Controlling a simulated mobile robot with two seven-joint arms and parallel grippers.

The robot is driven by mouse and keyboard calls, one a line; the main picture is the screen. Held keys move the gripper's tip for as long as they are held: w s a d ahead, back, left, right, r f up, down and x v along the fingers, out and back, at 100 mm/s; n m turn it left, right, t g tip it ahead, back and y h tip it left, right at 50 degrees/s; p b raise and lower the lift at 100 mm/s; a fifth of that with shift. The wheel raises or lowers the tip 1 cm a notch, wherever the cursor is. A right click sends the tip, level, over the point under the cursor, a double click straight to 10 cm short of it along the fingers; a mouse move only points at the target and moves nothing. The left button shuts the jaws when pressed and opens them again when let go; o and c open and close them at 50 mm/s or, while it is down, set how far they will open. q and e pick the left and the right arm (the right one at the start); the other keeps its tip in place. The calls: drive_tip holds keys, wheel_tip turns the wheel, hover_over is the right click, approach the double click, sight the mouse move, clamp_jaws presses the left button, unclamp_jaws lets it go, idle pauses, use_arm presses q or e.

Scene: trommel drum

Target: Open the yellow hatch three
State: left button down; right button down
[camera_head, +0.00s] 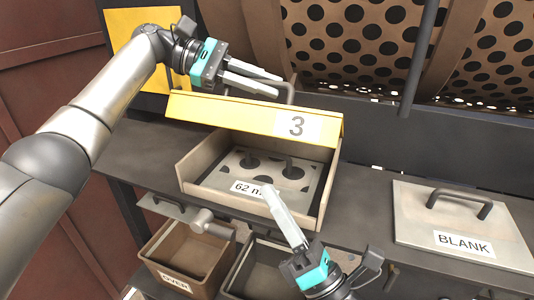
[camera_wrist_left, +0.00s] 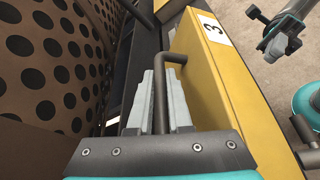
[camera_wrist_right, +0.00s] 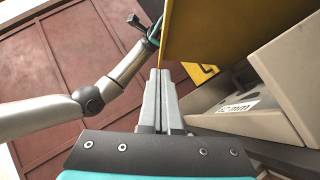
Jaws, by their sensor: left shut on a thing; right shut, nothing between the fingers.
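Inside lies a perforated plate (camera_head: 300,180) with a handle, and a "62 m..." label is partly covered. My left gripper (camera_head: 279,84) is shut on the hatch's bar handle (camera_wrist_left: 160,92), seen between its fingers in the left wrist view. My right gripper (camera_head: 269,189) is shut and empty, in front of the box in the head view. In the right wrist view its tips (camera_wrist_right: 160,73) appear beside the yellow hatch (camera_wrist_right: 220,30); contact cannot be told.
A grey cover marked BLANK (camera_head: 410,220) with a handle lies to the right. Below are an open bin marked OVER (camera_head: 172,283) and another dark bin (camera_head: 262,270). The perforated drum (camera_head: 350,40) is behind. A dark post (camera_head: 418,60) hangs at the upper right.

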sight(268, 116)
use_arm(q)
drive_tip(key=shift+f, duration=0.1)
use_arm(e)
drive_tip(key=w+a+r, duration=0.1)
drive_tip(key=w+r, duration=0.3)
drive_tip(key=r, duration=0.1)
drive_tip(key=shift+w+a+r, duration=0.2)
drive_tip(key=shift+w, duration=0.1)
drive_tip(key=shift+r, duration=0.1)
